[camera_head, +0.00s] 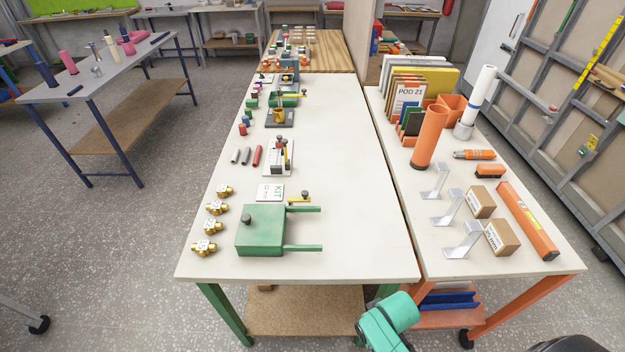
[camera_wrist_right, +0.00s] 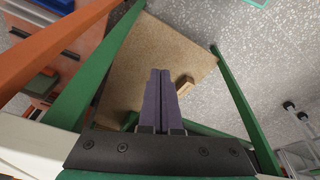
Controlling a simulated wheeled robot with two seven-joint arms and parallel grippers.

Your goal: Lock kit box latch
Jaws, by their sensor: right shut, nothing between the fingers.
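The green kit box (camera_head: 262,228) sits near the front of the white table, its lid flat on top and apparently closed. Two green bars (camera_head: 304,248) stick out from its right side. A yellow latch piece with a dark knob (camera_head: 304,196) is at its back right; whether it is locked cannot be told. A white KIT card (camera_head: 270,191) lies behind the box. My right gripper (camera_wrist_right: 161,75) is shut and empty, below the tabletop level near the table's green legs. In the head view only my teal right arm shows, in front of the table. My left gripper is out of view.
Brass fittings (camera_head: 213,226) stand left of the box. A grey plate with a lever clamp (camera_head: 279,157) is farther back. The right table holds cardboard boxes (camera_head: 502,237), metal brackets (camera_head: 463,239) and an orange tube (camera_head: 429,137). White tabletop is clear right of the box.

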